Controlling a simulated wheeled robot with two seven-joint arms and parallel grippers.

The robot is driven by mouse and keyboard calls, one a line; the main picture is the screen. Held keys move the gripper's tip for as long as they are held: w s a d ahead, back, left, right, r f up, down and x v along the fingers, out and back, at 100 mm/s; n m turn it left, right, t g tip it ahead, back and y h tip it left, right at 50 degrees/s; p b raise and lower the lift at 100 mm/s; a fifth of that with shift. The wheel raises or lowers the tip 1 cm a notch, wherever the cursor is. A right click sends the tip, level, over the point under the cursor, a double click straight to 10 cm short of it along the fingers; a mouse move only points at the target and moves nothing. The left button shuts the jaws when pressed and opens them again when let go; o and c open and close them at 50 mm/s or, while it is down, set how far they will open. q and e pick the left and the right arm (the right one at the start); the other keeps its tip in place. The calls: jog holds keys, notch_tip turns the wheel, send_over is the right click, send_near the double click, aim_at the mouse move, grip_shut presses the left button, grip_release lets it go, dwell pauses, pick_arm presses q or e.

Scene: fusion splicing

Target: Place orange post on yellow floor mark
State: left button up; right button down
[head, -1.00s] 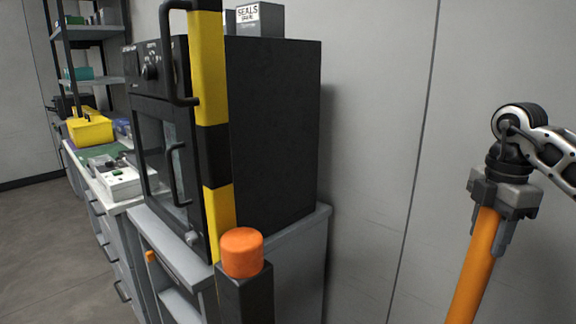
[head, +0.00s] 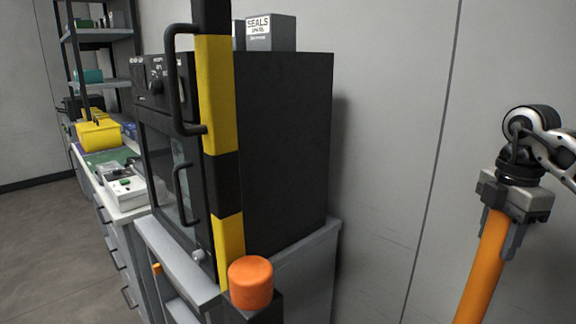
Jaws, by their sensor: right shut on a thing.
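My right gripper (head: 505,235) is at the right of the head view, pointing down. It is shut on the upper end of the orange post (head: 483,272), which hangs slightly tilted and runs out of the bottom edge of the view. The post's lower end is hidden, so I cannot tell whether it touches the floor. The yellow floor mark does not show. My left gripper is not in view.
A black oven (head: 285,150) stands on a grey cabinet (head: 325,255) by the wall. A yellow-and-black striped pole (head: 222,100) and an orange-capped dark post (head: 251,283) stand before it. A workbench (head: 125,214) is at left, with bare floor (head: 50,250) beside it.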

jog(key=shift+s+a+r+n, duration=0.2)
jog(key=shift+n, duration=0.2)
jog(key=shift+a+n, duration=0.15)
jog(key=shift+n, duration=0.15)
jog(key=shift+w+a+n, duration=0.15)
jog(key=shift+a+n, duration=0.25)
jog(key=shift+n, duration=0.5)
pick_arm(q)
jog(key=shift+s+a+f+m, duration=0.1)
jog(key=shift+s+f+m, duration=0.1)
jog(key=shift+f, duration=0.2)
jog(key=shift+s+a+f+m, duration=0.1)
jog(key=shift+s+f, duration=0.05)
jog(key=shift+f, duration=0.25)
pick_arm(e)
jog(key=a+r+m, duration=0.1)
jog(key=a+m, duration=1.8)
jog(key=m, duration=0.2)
jog(key=shift+s+a+r, duration=0.3)
jog(key=shift+s+r, duration=0.1)
jog(key=shift+s, duration=0.05)
